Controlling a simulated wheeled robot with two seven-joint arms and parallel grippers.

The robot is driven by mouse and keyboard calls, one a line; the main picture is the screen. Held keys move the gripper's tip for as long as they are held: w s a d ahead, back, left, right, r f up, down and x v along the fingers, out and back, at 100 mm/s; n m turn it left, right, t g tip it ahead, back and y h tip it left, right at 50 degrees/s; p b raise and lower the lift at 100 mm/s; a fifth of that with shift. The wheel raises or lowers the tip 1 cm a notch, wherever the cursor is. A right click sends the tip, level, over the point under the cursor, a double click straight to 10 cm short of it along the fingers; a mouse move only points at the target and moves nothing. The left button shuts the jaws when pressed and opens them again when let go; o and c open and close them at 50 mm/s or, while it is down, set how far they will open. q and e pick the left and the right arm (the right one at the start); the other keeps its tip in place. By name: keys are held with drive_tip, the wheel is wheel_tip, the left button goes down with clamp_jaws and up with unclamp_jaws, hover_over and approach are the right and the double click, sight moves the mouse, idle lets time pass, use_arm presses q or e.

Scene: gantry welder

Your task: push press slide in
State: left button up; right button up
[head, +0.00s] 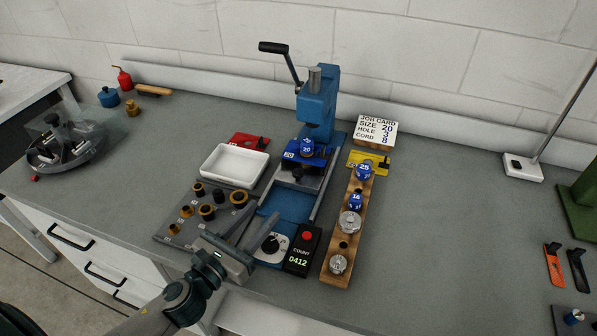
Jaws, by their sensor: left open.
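A blue press (316,98) with a black-knobbed lever stands at the back middle of the bench. Its slide (303,162) carries a blue plate marked 20 and a round blue die (307,146). The slide sits at the back end of two grey rails, just in front of the press column and close to the ram. The blue bed (287,205) between the rails is bare in front of it. My left gripper (263,217) is open and empty, low over the front left of the bed, apart from the slide. My right gripper is not in view.
A grey tool plate (183,226) with brass rings lies left of my gripper, with a white tray (234,166) behind. A dial box (271,246) and red-button counter (303,251) stand in front. A wooden die rack (343,246) is on the right.

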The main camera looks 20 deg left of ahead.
use_arm(q)
drive_tip(key=p, duration=0.3)
approach(295, 175)
drive_tip(key=x, duration=0.4)
drive_tip(key=shift+w, duration=0.3)
drive_tip(key=p+x, duration=0.1)
drive_tip(key=x, duration=0.4)
drive_tip(key=shift+w+d, duration=0.1)
drive_tip(key=shift+d, duration=0.05)
drive_tip(key=shift+x, duration=0.85)
drive_tip(key=shift+f, duration=0.15)
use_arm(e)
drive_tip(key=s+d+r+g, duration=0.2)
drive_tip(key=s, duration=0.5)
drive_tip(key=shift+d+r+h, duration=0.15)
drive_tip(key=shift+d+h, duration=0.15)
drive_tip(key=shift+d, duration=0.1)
use_arm(q)
drive_tip(key=shift+c, duration=0.7)
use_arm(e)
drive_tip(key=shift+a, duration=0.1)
use_arm(q)
clamp_jaws()
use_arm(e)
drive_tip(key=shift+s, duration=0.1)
